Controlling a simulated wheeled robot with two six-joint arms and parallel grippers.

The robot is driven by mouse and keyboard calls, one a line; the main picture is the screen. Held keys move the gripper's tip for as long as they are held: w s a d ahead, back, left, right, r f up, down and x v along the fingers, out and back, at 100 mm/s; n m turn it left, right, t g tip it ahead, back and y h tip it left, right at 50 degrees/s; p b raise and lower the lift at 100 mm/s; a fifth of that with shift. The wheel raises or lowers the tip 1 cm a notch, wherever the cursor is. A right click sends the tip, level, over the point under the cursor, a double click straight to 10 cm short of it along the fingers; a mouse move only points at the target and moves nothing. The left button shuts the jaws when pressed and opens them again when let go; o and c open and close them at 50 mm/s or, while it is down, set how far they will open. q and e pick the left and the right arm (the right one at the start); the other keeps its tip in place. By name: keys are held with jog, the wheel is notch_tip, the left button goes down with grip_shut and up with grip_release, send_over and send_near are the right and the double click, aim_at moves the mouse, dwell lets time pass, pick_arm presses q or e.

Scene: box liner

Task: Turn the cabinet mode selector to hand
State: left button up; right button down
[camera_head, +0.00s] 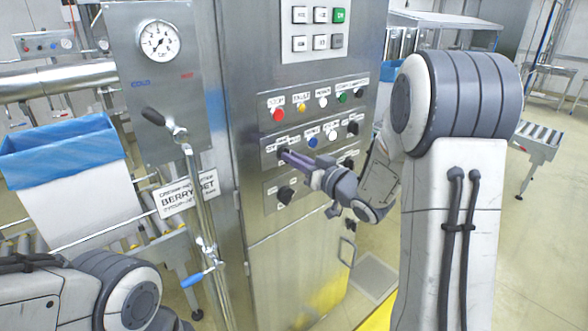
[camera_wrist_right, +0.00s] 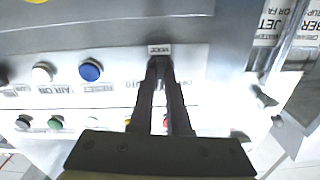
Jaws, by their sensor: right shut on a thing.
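The steel control cabinet (camera_head: 232,75) stands in the middle of the head view, with rows of buttons and selectors on its front. My right gripper (camera_head: 286,154) reaches in from the right to the left end of the middle row. In the right wrist view my right gripper (camera_wrist_right: 160,72) is shut on a small dark knob, the mode selector (camera_wrist_right: 158,64), just below a label reading MODE. The fingers hide most of the knob, so its exact setting cannot be read. My left arm shows at the bottom left of the head view, but its gripper is out of sight.
A blue button (camera_wrist_right: 90,71) and a white button (camera_wrist_right: 42,72) sit beside the selector. Another black selector (camera_head: 286,193) is below it on the cabinet. A pressure gauge panel (camera_head: 160,80), a pipe with a blue-handled valve (camera_head: 197,277) and a blue-lined box (camera_head: 72,185) stand left.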

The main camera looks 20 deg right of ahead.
jog(key=shift+n+b, duration=0.6)
jog(key=shift+n, duration=0.2)
jog(key=c, duration=0.9)
grip_release()
jog(key=b+v, duration=0.2)
jog(key=v, duration=0.8)
jog(key=shift+s+d, duration=0.1)
jog(key=shift+s, duration=0.15)
jog(key=shift+w, duration=0.1)
